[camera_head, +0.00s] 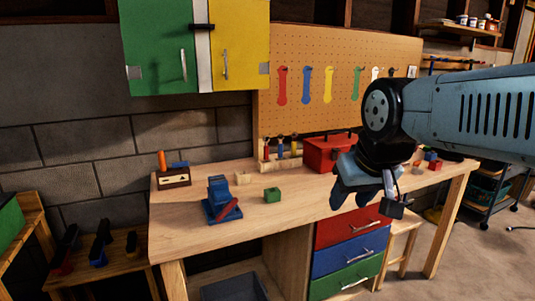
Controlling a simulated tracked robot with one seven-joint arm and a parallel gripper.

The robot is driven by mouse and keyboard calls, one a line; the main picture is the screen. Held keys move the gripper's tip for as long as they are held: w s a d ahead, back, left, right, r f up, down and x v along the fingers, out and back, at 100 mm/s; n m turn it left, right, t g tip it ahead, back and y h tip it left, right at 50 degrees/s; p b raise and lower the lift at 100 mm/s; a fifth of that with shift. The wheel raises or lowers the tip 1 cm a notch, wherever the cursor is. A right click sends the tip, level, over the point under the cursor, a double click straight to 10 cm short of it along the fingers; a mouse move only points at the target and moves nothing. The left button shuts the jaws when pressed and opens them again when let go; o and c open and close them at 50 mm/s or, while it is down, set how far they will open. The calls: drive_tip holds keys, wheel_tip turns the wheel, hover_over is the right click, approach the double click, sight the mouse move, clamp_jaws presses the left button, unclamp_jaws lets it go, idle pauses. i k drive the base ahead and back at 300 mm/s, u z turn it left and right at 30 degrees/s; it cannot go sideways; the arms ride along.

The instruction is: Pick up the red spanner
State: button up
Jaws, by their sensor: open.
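A red spanner-shaped piece (282,85) is upright on the pegboard (400,55), leftmost in a row of coloured ones. I cannot tell whether it is a real spanner or a painted outline. A red bar-like piece (228,211) lies slanted at the blue block-like tool (217,190) on the workbench; its exact kind is unclear. My gripper (368,202) is open, pointing down over the right half of the workbench (300,215), in front of the red toolbox (325,154). It is apart from both red pieces. I see nothing between its fingers.
Coloured drawers (345,255) are below. The bench's front left is clear.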

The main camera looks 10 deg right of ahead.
sight(266, 147)
drive_tip(key=i, duration=1.2)
drive_tip(key=u, duration=0.1)
